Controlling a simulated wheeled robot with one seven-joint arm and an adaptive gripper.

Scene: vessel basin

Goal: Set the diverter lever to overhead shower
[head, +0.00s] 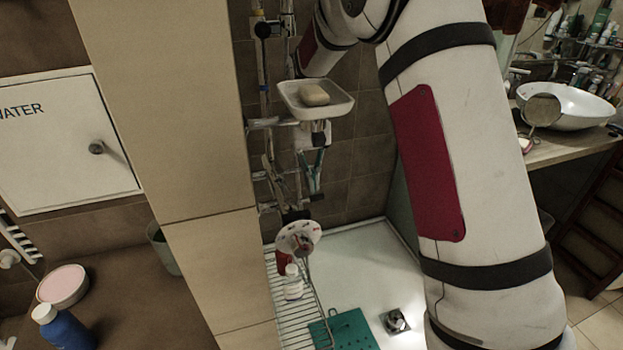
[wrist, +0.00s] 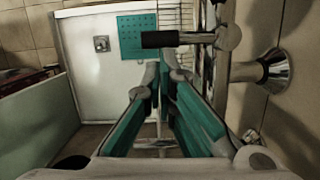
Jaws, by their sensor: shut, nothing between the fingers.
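A lever with a black grip (wrist: 160,40) and chrome stem, seemingly the diverter lever, points left from the vertical pipe in the wrist view. My gripper (wrist: 158,78) has teal fingers, shut and empty, with the tips just below the black grip in that picture. I cannot tell whether they touch it. In the head view my gripper (head: 314,185) points down beside the chrome shower pipework, under the soap dish. A round pale plate with red marks (head: 297,238) is below it; its markings are too small to read. The lever is not clear in the head view.
A soap dish (head: 318,108) holding soap juts out above my gripper. A chrome wall flange (wrist: 273,72) is right of the pipe. A wire rack (head: 288,310) with a white bottle (head: 293,282) is below. The white shower tray (head: 365,270) holds a teal mat (head: 345,332).

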